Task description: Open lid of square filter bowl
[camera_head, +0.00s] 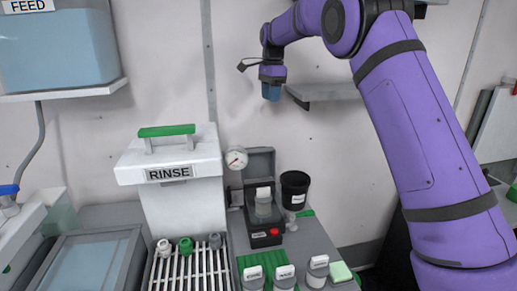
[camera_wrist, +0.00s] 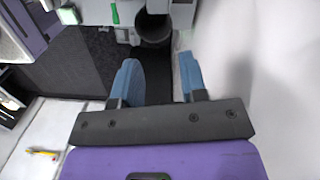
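No part is labelled as the square filter bowl, and I cannot tell for certain which one it is. A white squarish container marked RINSE (camera_head: 185,205) stands left of centre. Its lid (camera_head: 170,158), with a green handle, sits on it, shut. Right of it, a dark grey square box (camera_head: 265,236) with a red button holds a small labelled jar (camera_head: 263,205); a grey panel (camera_head: 260,164) stands upright behind it. My gripper (camera_head: 271,93) hangs high above these, apart from everything. In the wrist view its blue fingers (camera_wrist: 160,82) are spread with nothing between them.
A black round cup (camera_head: 295,187) stands right of the square box; a black cup also shows in the wrist view (camera_wrist: 154,30). A gauge (camera_head: 236,157), a slatted rack (camera_head: 188,268) and several labelled jars are nearby. A grey wall shelf (camera_head: 325,93) is right of my gripper.

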